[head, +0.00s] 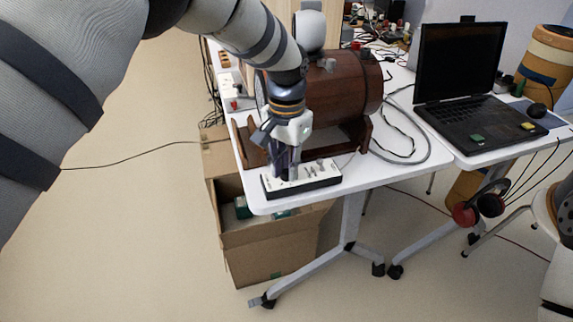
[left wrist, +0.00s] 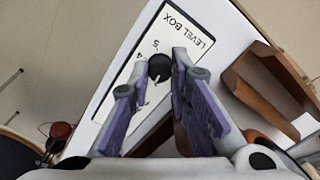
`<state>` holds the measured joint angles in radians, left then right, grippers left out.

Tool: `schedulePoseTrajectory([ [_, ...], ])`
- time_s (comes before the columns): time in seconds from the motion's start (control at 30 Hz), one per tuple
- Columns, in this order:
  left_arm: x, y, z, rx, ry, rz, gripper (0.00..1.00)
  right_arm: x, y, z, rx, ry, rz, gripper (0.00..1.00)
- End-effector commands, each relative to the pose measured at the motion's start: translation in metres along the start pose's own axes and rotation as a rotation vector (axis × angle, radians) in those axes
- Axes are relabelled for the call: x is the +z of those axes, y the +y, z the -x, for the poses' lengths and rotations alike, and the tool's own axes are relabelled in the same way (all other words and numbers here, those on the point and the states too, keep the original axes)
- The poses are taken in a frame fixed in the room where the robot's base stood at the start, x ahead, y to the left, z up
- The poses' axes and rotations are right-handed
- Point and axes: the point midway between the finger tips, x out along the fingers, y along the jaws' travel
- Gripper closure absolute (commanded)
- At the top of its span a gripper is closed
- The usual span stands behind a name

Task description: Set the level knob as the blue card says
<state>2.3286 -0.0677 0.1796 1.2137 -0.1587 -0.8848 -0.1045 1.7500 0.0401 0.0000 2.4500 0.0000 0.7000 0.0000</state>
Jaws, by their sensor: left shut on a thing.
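The level box (head: 322,178) is a white-topped box with a dark base at the table's front edge. In the left wrist view, the level box (left wrist: 185,27) shows its "LEVEL BOX" lettering and the numbers 4 and 5. My left gripper (head: 284,174) points down at the box's left part. In the left wrist view, the level knob (left wrist: 159,67), round and black, sits between the tips of my left gripper (left wrist: 152,75), which is shut on it. The fingers hide part of the scale, and I cannot read the knob's setting. I cannot make out a blue card. My right gripper is out of view.
A brown wooden barrel (head: 340,85) on a cradle stands close behind the box. A laptop (head: 462,75) is on the right, with a green card (head: 477,137) and a yellow card (head: 527,126). Cables lie between. An open cardboard box (head: 265,240) stands below the table edge.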

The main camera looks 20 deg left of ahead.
Motion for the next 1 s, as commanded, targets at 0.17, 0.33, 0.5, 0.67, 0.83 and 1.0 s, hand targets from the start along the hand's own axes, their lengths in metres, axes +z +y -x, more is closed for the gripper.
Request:
schedulePoseTrajectory([
  [0.17, 0.0009, 0.0005, -0.0018, 0.003, -0.003, -0.163, 1.0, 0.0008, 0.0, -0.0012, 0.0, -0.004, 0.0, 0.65],
  [0.33, 0.0009, 0.001, -0.0019, 0.003, -0.003, -0.324, 1.0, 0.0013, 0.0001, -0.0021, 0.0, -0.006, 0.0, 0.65],
  [0.5, 0.0009, 0.0013, -0.002, 0.004, -0.003, -0.486, 1.0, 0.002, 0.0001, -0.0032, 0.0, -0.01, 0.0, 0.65],
  [0.67, 0.001, 0.0014, -0.0021, 0.004, -0.003, -0.638, 1.0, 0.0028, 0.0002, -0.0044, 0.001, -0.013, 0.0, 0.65],
  [0.83, 0.0013, 0.0013, -0.0023, 0.004, -0.003, -0.799, 1.0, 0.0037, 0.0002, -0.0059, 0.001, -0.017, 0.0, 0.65],
  [1.0, 0.0018, 0.0016, -0.0025, 0.004, -0.004, -0.962, 1.0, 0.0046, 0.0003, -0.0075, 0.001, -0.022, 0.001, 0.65],
])
